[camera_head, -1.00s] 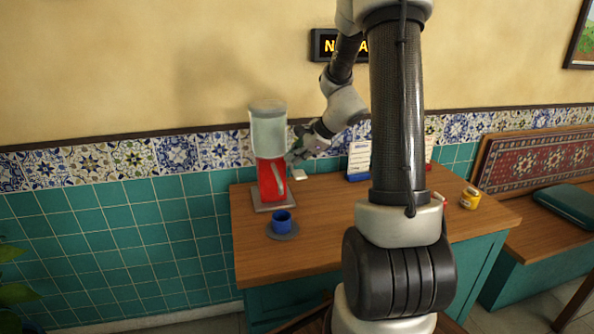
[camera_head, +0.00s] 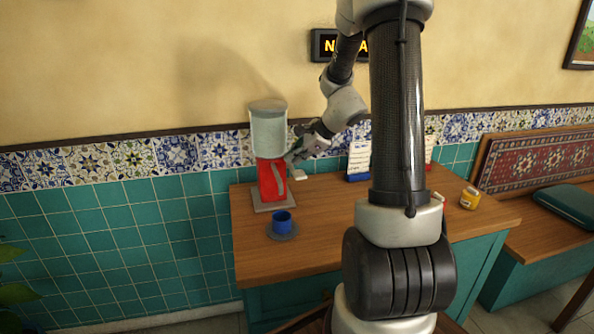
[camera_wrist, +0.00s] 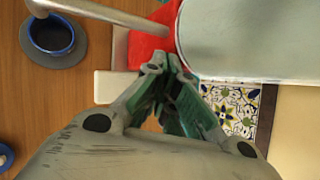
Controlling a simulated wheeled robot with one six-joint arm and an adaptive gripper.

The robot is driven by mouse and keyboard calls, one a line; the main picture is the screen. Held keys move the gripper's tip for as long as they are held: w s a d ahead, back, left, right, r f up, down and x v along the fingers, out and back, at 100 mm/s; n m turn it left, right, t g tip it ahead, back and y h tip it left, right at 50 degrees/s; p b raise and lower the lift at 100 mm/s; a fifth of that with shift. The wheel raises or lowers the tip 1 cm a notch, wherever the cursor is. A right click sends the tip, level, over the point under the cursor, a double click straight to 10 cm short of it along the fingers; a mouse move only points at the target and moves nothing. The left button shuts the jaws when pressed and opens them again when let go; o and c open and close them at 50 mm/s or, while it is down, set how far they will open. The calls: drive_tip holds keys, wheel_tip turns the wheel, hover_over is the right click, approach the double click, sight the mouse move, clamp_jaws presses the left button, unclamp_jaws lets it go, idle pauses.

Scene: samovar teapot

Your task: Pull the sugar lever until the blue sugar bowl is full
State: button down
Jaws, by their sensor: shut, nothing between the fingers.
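The sugar dispenser has a red body (camera_head: 271,181) and a pale hopper (camera_head: 268,130), standing at the back left of the table. The blue sugar bowl (camera_head: 282,222) sits on a grey saucer (camera_head: 292,235) in front of it. In the wrist view the bowl (camera_wrist: 50,34) is at the upper left, its inside dark; I cannot tell its fill. A grey metal rod (camera_wrist: 95,10) crosses above, and a pale block (camera_wrist: 104,86) shows beside the red body; I cannot tell for certain which is the lever. My gripper (camera_wrist: 165,62) is shut and empty, close beside the dispenser.
A card stand (camera_head: 359,160) and a yellow jar (camera_head: 469,198) stand farther right on the wooden table (camera_head: 300,258). The tiled wall is close behind the dispenser. A bench with a teal cushion (camera_head: 565,205) is at the right. The table front near the bowl is clear.

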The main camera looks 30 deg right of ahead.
sight(293, 170)
idle(0.3)
drive_tip(key=shift+f, duration=0.45)
drive_tip(key=shift+s+f, duration=0.15)
drive_tip(key=shift+f, duration=1.25)
idle(1.2)
drive_tip(key=shift+r, duration=1.9)
drive_tip(key=shift+w+r, duration=0.2)
drive_tip(key=shift+r, duration=1.05)
drive_tip(key=shift+w+r, duration=0.15)
drive_tip(key=shift+r, duration=1.1)
